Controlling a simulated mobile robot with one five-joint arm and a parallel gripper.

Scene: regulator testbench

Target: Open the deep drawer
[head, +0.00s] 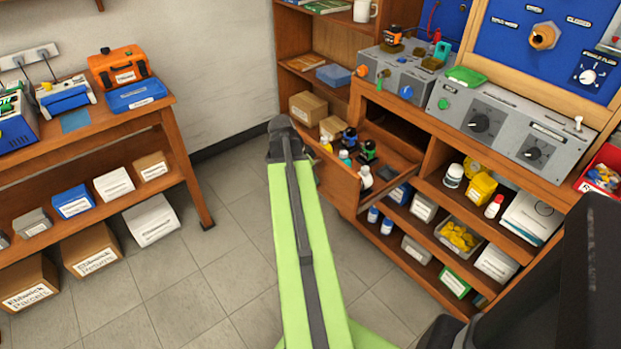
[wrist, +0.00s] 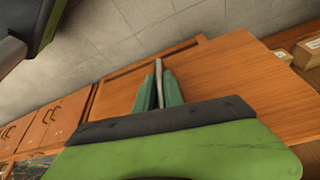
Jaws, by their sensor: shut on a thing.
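The deep drawer (head: 338,190) stands pulled out of the wooden bench in the head view, with several small bottles inside it. Its wooden front (wrist: 205,78) fills the middle of the wrist view. My gripper (wrist: 159,88) has its two green fingers on either side of the grey bar handle (wrist: 159,72), shut on it. In the head view the dark end of my arm is beside the drawer's front, and the fingers and handle are hidden there.
Open shelves (head: 440,222) with bottles and boxes are right of the drawer. Grey instruments (head: 500,125) stand on the bench. A side table (head: 170,140) with boxes beneath stands at the left. The tiled floor (head: 220,240) between is clear.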

